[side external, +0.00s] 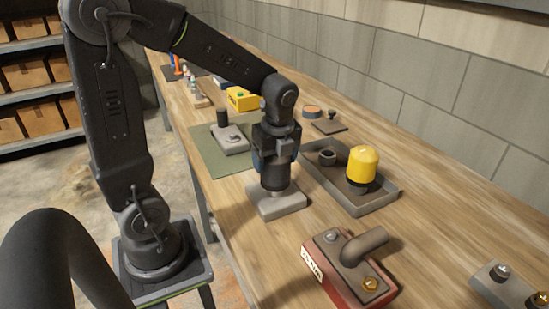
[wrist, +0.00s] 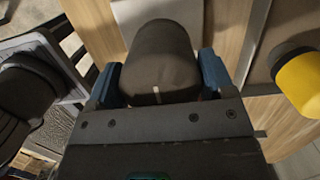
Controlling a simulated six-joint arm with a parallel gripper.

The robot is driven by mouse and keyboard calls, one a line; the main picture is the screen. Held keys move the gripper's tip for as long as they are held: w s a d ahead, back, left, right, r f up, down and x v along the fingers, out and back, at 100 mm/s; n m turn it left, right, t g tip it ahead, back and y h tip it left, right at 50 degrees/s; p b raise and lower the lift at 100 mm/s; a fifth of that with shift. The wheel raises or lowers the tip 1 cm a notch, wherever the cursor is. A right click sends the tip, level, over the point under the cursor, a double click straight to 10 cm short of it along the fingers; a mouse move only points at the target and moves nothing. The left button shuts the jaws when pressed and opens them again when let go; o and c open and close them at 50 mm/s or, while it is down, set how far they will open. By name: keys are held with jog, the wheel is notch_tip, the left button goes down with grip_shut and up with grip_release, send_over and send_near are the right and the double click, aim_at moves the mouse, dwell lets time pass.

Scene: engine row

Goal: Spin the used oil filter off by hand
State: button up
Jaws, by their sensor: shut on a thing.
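My gripper (side external: 272,168) points down over a pale grey block (side external: 277,205) in the middle of the bench. In the wrist view its blue fingers (wrist: 160,82) are shut on a dark, round-ended cylinder, the used oil filter (wrist: 160,50), one finger on each side. A short white mark shows on the filter's near side. I cannot tell whether the filter is still seated on the block.
A yellow filter (side external: 363,165) stands in a grey tray (side external: 385,198) close on the right, beside a dark ring (side external: 327,157). A similar block with a black cylinder (side external: 222,118) sits on a green mat (side external: 205,158). A red box with a pipe (side external: 335,278) stands in front.

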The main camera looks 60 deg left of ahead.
jog(key=shift+r, duration=0.1)
jog(key=shift+r, duration=2.25)
